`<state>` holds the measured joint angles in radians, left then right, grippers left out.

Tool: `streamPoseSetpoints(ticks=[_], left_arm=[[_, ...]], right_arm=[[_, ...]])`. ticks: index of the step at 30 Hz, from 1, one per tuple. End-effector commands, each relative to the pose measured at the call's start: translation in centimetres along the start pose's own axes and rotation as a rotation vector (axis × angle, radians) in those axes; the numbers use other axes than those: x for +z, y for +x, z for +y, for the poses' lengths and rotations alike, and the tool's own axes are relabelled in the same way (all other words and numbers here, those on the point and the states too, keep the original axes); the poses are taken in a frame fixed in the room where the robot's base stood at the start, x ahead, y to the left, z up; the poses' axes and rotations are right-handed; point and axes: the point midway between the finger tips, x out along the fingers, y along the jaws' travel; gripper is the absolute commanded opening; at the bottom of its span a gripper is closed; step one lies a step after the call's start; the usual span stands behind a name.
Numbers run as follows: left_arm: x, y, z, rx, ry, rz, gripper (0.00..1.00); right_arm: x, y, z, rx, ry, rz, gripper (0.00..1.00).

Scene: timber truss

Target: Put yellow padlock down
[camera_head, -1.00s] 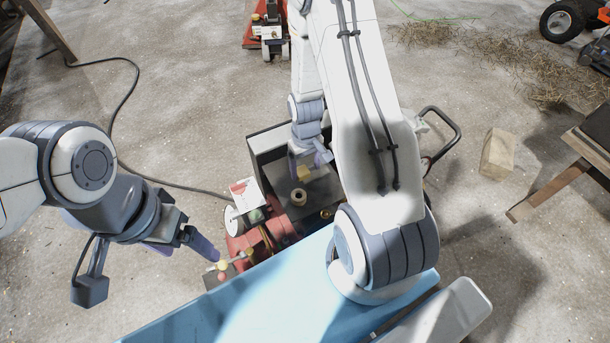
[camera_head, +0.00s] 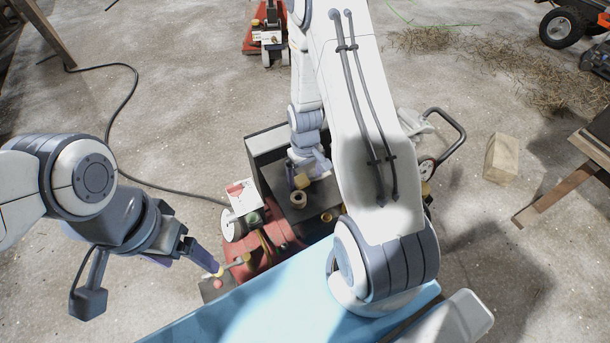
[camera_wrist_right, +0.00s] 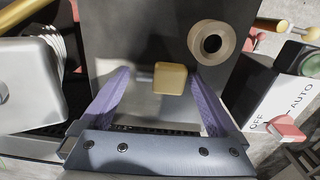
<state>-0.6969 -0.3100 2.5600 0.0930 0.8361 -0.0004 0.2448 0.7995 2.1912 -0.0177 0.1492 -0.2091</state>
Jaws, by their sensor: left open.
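The yellow padlock (camera_head: 302,181) is at the dark top of the machine (camera_head: 322,200), beside a tan ring-shaped roll (camera_head: 298,199). In the right wrist view the padlock (camera_wrist_right: 170,78) lies between the two purple fingers of my right gripper (camera_wrist_right: 160,100), with a visible gap on both sides. The right gripper (camera_head: 308,168) is open. Its shackle points left; whether the padlock rests on the dark surface is hard to tell. My left gripper (camera_head: 207,262) is open and empty, near small yellow and red knobs at the machine's left side.
A white-and-red box (camera_head: 241,194) and a red machine part (camera_head: 268,240) stand left of the dark top. A control panel (camera_wrist_right: 290,105) with a green button is at the right in the wrist view. A wooden block (camera_head: 501,158) lies on the floor.

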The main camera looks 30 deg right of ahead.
Motion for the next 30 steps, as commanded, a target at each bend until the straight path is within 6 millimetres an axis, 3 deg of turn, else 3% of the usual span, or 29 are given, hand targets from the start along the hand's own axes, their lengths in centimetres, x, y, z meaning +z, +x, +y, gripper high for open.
streamPoseSetpoints(ticks=[11, 24, 30], left_arm=[[0.0, -0.4, 0.0, 0.0, 0.0, 0.0, 0.82], [-0.1, -1.9, 0.1, 0.0, 0.0, 0.0, 0.82], [-0.1, -2.2, 0.2, 0.0, 0.0, 0.0, 0.82]], right_arm=[[-0.1, -1.2, 0.0, 0.001, 0.0, 0.002, 1.0], [-0.1, -10.1, 0.0, 0.001, 0.0, 0.004, 1.0], [-0.1, -12.1, 0.0, 0.0, 0.0, 0.001, 1.0]])
